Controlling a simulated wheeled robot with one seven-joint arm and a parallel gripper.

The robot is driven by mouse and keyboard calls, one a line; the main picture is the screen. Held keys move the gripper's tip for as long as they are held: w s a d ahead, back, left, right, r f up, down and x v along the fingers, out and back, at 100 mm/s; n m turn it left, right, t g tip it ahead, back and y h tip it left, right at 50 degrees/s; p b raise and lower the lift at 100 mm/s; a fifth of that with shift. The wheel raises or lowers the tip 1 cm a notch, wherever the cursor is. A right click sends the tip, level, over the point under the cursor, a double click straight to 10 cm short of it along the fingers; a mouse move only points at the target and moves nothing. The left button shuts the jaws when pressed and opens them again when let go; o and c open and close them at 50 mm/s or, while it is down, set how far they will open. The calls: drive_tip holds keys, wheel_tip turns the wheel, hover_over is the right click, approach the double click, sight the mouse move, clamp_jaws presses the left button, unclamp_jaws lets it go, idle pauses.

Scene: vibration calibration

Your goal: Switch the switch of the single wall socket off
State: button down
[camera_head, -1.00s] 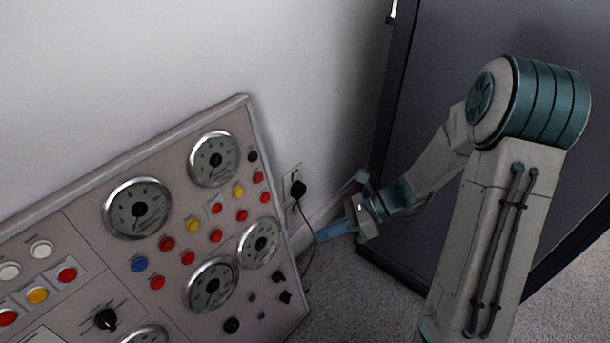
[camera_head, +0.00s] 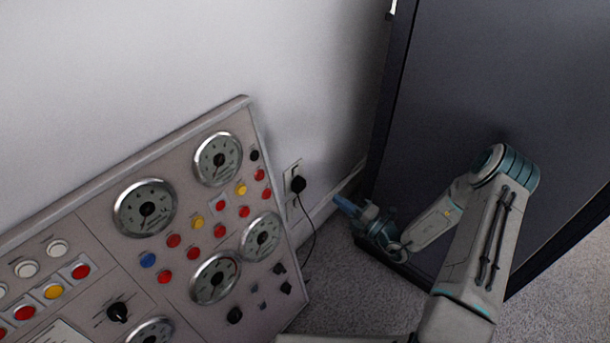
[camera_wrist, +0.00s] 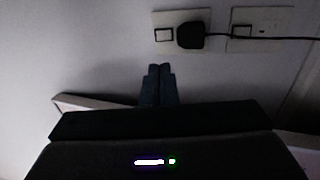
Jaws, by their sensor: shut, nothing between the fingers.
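In the head view a white wall socket (camera_head: 291,170) with a black plug (camera_head: 298,184) sits on the wall just right of the panel. In the wrist view two white plates are side by side. The left plate (camera_wrist: 180,17) has a dark-edged switch (camera_wrist: 163,34) and the black plug (camera_wrist: 190,36) beside it. The right plate (camera_wrist: 270,17) has a similar switch (camera_wrist: 242,31), with the cable passing across it. The switch positions are too small to tell. My gripper (camera_head: 338,199) has its blue fingers shut and empty, right of the socket. In the wrist view the fingertips (camera_wrist: 159,67) are below the left plate, apparently not touching it.
A slanted control panel (camera_head: 115,168) with gauges and coloured buttons stands left of the socket. A tall dark cabinet (camera_head: 470,90) stands on the right, close to my arm. The plug's black cable (camera_head: 314,238) hangs toward the carpet (camera_head: 335,260). The gap between panel and cabinet is narrow.

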sight(298, 170)
drive_tip(key=shift+a, duration=0.1)
drive_tip(key=b+x, duration=0.4)
drive_tip(key=x, duration=0.8)
drive_tip(key=shift+w+a+b, duration=0.25)
drive_tip(key=shift+a+b, duration=0.05)
drive_tip(key=shift+b, duration=0.05)
drive_tip(key=shift+w+a+r, duration=0.15)
drive_tip(key=shift+w+a, duration=0.2)
drive_tip(key=shift+a, duration=0.05)
drive_tip(key=shift+r, duration=0.1)
